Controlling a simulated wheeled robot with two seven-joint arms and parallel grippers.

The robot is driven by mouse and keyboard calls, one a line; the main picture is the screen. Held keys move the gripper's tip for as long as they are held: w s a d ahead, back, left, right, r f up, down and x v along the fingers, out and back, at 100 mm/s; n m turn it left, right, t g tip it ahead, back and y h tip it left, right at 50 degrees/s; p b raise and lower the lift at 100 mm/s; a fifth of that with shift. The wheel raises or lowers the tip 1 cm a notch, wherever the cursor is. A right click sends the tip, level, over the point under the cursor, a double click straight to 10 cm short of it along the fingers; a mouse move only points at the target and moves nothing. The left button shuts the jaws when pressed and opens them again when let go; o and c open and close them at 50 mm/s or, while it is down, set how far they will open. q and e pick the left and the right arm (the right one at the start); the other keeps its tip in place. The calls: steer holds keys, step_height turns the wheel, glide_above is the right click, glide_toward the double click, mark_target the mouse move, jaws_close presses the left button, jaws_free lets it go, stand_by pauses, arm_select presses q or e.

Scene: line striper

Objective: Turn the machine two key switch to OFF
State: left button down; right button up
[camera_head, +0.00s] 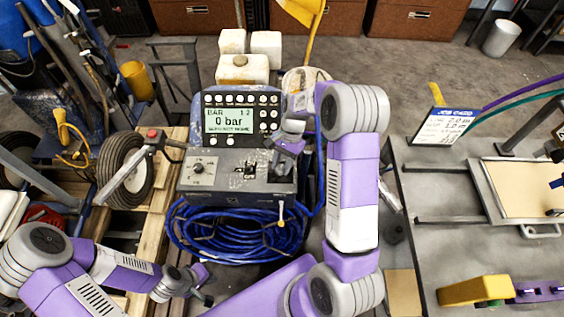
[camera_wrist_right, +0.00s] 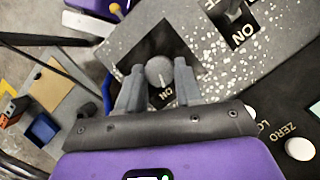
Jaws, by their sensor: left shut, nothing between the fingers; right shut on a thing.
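In the right wrist view, the fingers of my right gripper (camera_wrist_right: 159,84) are shut on a grey round switch knob (camera_wrist_right: 159,68) in the recess. An ON label (camera_wrist_right: 167,95) shows beside the knob. Its key and any OFF mark are not clear. My left gripper (camera_head: 204,290) is shut and empty at lower left, away from the panel.
A display (camera_head: 229,119) reading 0 bar stands behind the panel, with buttons around it. Another ON label (camera_wrist_right: 236,36) shows by the neighbouring switch. A yellow-tipped lever (camera_head: 281,210) sticks out in front. A blue hose coil (camera_head: 225,232) lies below. A wheel (camera_head: 125,171) stands at left.

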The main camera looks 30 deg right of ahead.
steer(key=shift+w+r+n+g+p, duration=0.15)
steer(key=shift+n+g+p, duration=0.35)
steer(key=shift+n+p, duration=0.55)
steer(key=n+h+p, duration=0.1)
steer(key=n, duration=0.2)
steer(key=shift+a+g, duration=0.1)
steer(key=shift+g, duration=0.2)
steer(key=n+h, duration=0.1)
steer(key=n, duration=0.1)
steer(key=n+h+p, duration=0.1)
steer(key=n, duration=0.2)
steer(key=shift+w+a+n+g+p, duration=0.1)
steer(key=shift+a+n+g+p, duration=0.1)
steer(key=shift+n+g+p, duration=0.15)
steer(key=o, duration=1)
steer(key=shift+o, duration=0.2)
steer(key=p+v, duration=0.1)
steer(key=v, duration=0.6)
steer(key=shift+w+r, duration=0.15)
steer(key=shift+a, duration=0.1)
